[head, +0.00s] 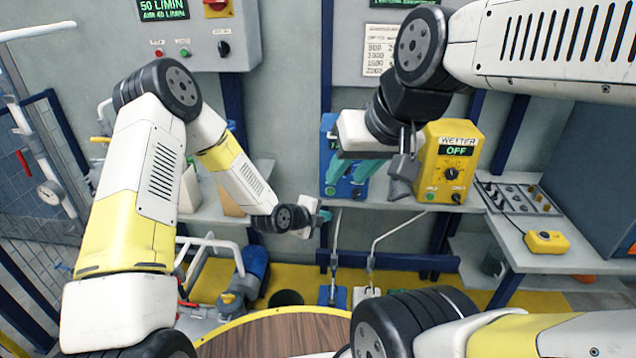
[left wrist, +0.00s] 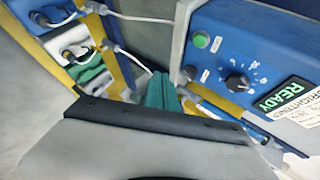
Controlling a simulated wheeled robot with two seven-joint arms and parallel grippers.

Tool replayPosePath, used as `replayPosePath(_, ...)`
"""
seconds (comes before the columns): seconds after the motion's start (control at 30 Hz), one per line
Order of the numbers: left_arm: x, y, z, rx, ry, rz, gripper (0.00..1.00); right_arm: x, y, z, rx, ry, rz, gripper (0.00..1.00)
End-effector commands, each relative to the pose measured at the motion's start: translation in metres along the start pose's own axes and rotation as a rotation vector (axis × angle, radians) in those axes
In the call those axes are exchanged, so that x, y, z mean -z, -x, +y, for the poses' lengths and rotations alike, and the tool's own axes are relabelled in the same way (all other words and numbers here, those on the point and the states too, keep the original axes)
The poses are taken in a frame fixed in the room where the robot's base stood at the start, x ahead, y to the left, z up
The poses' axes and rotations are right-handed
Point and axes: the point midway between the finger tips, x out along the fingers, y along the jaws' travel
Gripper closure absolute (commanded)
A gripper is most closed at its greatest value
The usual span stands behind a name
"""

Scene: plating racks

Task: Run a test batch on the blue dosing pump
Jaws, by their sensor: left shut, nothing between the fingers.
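The blue dosing pump (head: 328,128) stands on the wall shelf in the head view, largely hidden behind my right gripper. In the left wrist view its blue face (left wrist: 215,15) shows a green button, a black knob, a READY display (left wrist: 284,96) and a partly cut-off label. My left gripper (head: 325,216) is shut and empty, just below the shelf edge under the pump. Its teal fingers (left wrist: 160,92) point beside the pump face, apart from the button and knob. My right gripper (head: 346,184) has its teal fingers spread in front of the pump; contact cannot be told.
A yellow WETTER pump (head: 450,162) reading OFF stands to the right. A grey panel (head: 215,35) reads 50 L/MIN. A yellow button box (head: 545,241) lies on the right bench. Hoses and small containers (left wrist: 70,40) are below the shelf. A round wooden top (head: 270,335) is in front.

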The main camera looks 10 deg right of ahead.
Motion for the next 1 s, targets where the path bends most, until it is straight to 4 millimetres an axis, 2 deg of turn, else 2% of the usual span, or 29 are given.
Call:
replayPosePath(0.27, -0.004, -0.004, -0.003, -0.001, 0.002, -0.001, 1.0, 0.0, 0.0, 0.0, 0.0, 0.0, 0.0, 0.65)
replayPosePath(0.73, -0.035, -0.047, -0.034, 0.0, 0.002, -0.001, 1.0, 0.0, 0.0, 0.0, 0.0, 0.0, 0.0, 0.65)
replayPosePath(1.0, -0.044, -0.06, -0.043, -0.002, 0.002, -0.001, 1.0, 0.0, 0.0, 0.0, 0.0, 0.0, 0.0, 0.65)
